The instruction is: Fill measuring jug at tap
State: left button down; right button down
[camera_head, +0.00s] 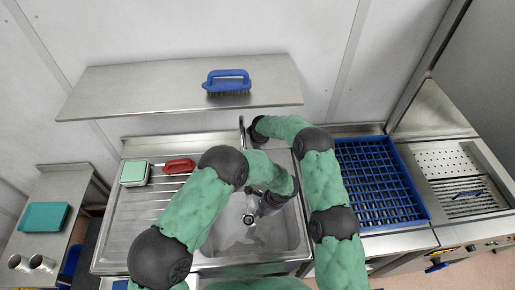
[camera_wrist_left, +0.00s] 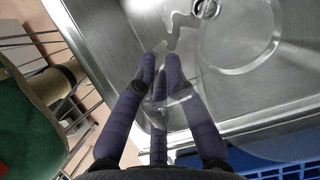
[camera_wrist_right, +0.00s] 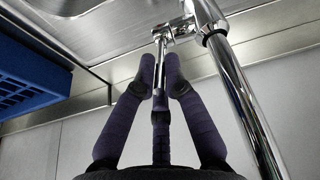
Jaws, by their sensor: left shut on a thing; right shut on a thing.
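The clear measuring jug shows in the left wrist view (camera_wrist_left: 246,72) as a see-through round body over the sink (camera_head: 292,235). My left gripper (camera_wrist_left: 162,75) is shut on the jug's handle, low in the basin. In the head view my left arm hides most of the jug. The chrome tap (camera_wrist_right: 235,95) rises beside my right gripper (camera_wrist_right: 160,70). That gripper is shut on the tap's slim lever (camera_wrist_right: 161,46). In the head view only the tap's top (camera_head: 242,125) shows. I cannot tell the water level in the jug.
A blue rack (camera_head: 375,180) stands right of the sink. A green-and-white sponge (camera_head: 134,173) and a red brush (camera_head: 179,166) lie on the left drainboard (camera_head: 135,215). A shelf (camera_head: 150,92) with a blue brush (camera_head: 229,78) hangs above. Wet patches lie in the basin.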

jog(key=shift+w, duration=0.15)
dwell(0.3)
jog(key=c, duration=1.3)
grip_release()
jog(key=shift+r, duration=0.45)
jog(key=shift+v, duration=1.1)
jog(key=s, duration=0.4)
jog(key=s+d, duration=0.1)
jog(key=s, duration=0.3)
jog(key=s+d, duration=0.1)
jog(key=s, duration=0.3)
jog(key=shift+d, duration=0.2)
jog(key=shift+f, duration=0.1)
